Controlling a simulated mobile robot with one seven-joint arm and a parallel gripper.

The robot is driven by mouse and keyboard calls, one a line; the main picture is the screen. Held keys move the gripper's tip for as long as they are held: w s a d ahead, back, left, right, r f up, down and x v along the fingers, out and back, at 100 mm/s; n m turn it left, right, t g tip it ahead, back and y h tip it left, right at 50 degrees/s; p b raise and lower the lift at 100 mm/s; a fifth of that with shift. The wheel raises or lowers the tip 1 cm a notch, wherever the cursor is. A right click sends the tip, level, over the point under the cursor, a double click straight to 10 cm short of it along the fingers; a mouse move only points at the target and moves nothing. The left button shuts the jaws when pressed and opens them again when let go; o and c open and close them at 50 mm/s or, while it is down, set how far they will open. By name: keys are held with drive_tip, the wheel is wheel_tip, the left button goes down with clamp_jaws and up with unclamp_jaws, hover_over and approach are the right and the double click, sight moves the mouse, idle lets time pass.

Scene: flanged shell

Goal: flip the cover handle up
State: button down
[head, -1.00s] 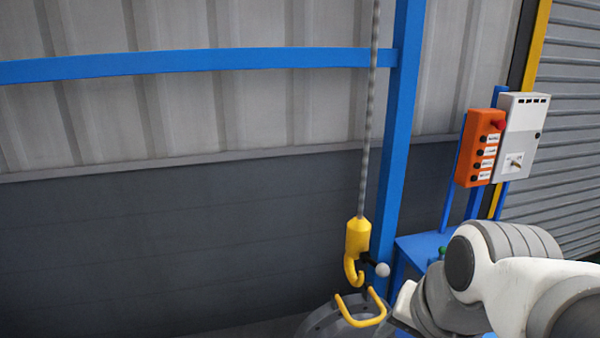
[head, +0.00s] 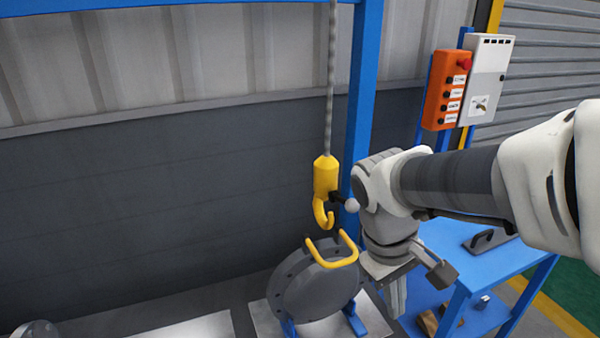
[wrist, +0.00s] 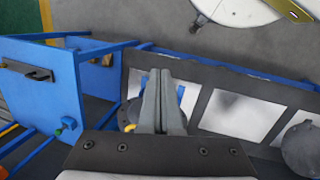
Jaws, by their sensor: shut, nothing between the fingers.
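The cover is a grey round disc (head: 305,290) with bolt holes around its rim, standing on blue feet on a light plate. Its yellow U-shaped handle (head: 332,263) is at the top, with its crossbar on the near side; its exact angle is hard to tell. My gripper (head: 397,308) points down to the right of the cover, apart from the handle. Its fingers are together and empty, also in the wrist view (wrist: 161,75). There they hide much of the cover.
A yellow hook (head: 324,190) hangs on a cable just above the handle, with a white-knobbed lever beside it. A blue post (head: 362,100) stands behind. A blue table (head: 470,255) with a dark handled piece is at right. An orange control box (head: 446,90) hangs beyond.

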drive_tip(key=w+d+f+n+g+h+b, duration=0.1)
drive_tip(key=w+f+n+g+h+b, duration=0.15)
drive_tip(key=f, duration=0.45)
drive_tip(key=w+d+f+n+g+h+b, duration=0.1)
drive_tip(key=w+d+f+n+h+b, duration=0.1)
drive_tip(key=f+n+h+b, duration=0.3)
drive_tip(key=n+t+h+b, duration=1.3)
drive_tip(key=n+t+b, duration=0.2)
drive_tip(key=t, duration=0.2)
approach(347, 263)
drive_tip(key=w+d+r, duration=0.2)
drive_tip(key=w+d, duration=0.1)
drive_tip(key=d, duration=0.1)
drive_tip(key=shift+r, duration=0.5)
drive_tip(key=shift+a+r, duration=0.1)
drive_tip(key=shift+r, duration=0.05)
